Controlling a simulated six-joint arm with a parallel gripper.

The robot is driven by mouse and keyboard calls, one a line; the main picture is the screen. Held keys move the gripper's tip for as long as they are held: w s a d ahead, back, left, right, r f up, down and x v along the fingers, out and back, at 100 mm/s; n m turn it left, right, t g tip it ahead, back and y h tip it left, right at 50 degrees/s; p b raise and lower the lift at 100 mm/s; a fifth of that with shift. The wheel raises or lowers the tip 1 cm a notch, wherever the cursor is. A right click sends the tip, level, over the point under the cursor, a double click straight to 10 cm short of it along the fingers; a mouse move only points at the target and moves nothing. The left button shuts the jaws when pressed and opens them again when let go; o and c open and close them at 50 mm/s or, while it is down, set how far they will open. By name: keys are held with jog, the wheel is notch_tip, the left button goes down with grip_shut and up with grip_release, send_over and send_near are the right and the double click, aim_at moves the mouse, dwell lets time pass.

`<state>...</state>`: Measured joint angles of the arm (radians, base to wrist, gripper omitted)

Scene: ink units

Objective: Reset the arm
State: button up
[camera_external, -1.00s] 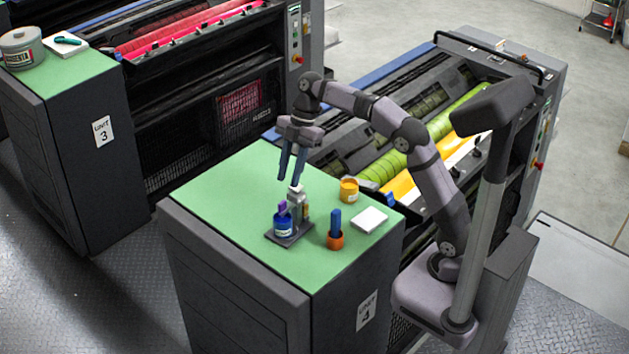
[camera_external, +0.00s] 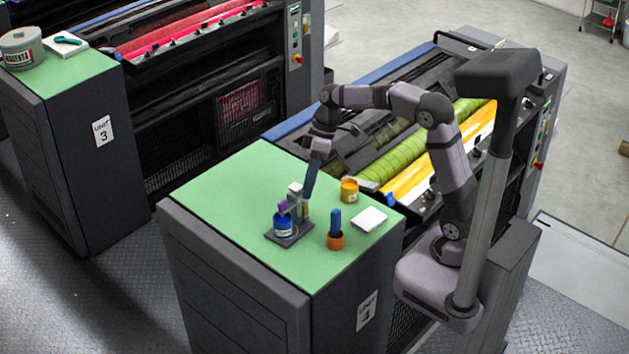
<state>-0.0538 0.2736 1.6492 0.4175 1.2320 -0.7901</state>
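My gripper (camera_external: 309,188) points down over the green top (camera_external: 235,190) of the Unit 4 cabinet. Its blue fingers overlap each other from this side, so the gap between them is hidden. The fingertips appear just behind and right of the small dark stand (camera_external: 289,236), and I cannot tell whether they touch anything. A blue ink jar (camera_external: 283,226) with a purple piece on top sits on the stand. A pale upright part (camera_external: 295,191) stands behind the jar, partly hidden.
A yellow ink pot (camera_external: 349,190), an orange cup (camera_external: 335,241) holding a blue tool, and a white pad (camera_external: 370,220) stand to the right of the stand. The left part of the green top is clear. The press (camera_external: 440,150) lies behind it.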

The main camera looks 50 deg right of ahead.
jog(key=s+d+f+m+t+h+p, duration=0.1)
jog(key=s+d+f+m+t+p, duration=0.1)
jog(key=s+d+f+m, duration=0.8)
jog(key=s+d+r+n+g+h+p, duration=0.1)
jog(key=s+n+g+h, duration=0.1)
jog(key=s, duration=0.6)
jog(key=shift+s+d+r+h, duration=0.15)
jog(key=shift+s+d+h, duration=0.25)
jog(key=shift+h, duration=0.3)
